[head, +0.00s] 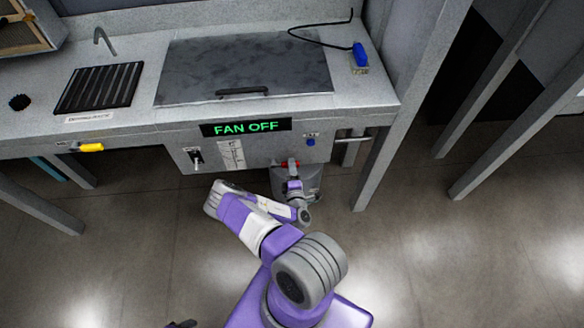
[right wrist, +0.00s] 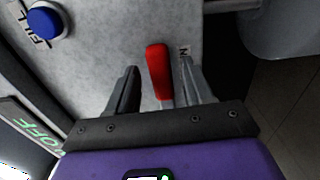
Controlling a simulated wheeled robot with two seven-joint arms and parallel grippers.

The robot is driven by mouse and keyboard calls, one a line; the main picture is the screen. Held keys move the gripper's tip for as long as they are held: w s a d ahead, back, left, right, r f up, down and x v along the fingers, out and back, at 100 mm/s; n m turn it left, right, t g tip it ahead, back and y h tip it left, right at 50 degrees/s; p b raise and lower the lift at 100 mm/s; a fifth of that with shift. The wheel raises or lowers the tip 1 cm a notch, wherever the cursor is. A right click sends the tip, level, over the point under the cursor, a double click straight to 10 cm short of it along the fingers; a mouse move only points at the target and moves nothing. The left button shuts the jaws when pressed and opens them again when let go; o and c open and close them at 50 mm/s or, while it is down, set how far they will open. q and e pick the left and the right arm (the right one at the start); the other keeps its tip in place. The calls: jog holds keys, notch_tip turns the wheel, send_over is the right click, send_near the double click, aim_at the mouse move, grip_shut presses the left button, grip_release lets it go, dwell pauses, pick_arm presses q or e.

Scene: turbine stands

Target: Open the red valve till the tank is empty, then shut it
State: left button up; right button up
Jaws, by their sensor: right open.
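The red valve handle (head: 291,163) is low on the front panel of the grey bench in the head view, largely hidden by my right gripper. In the right wrist view the red handle (right wrist: 157,68) stands between the fingers of my right gripper (right wrist: 160,80), with a gap visible on each side. My right gripper (head: 293,176) is open at the valve. A grey tank-like vessel (head: 313,180) is under the panel, partly hidden by my arm. A dark piece at the bottom edge of the head view may be my left gripper (head: 182,324); its jaws are unclear.
The panel has a lit FAN OFF sign (head: 246,127), a blue FILL knob (head: 311,142), a switch (head: 196,157) and a white scale label (head: 231,154). A yellow handle (head: 91,148) is at left. A bench leg (head: 380,170) stands right of the valve. The floor in front is clear.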

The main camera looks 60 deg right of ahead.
jog(key=p+v, duration=0.1)
jog(key=v, duration=0.6)
jog(key=shift+p, duration=0.3)
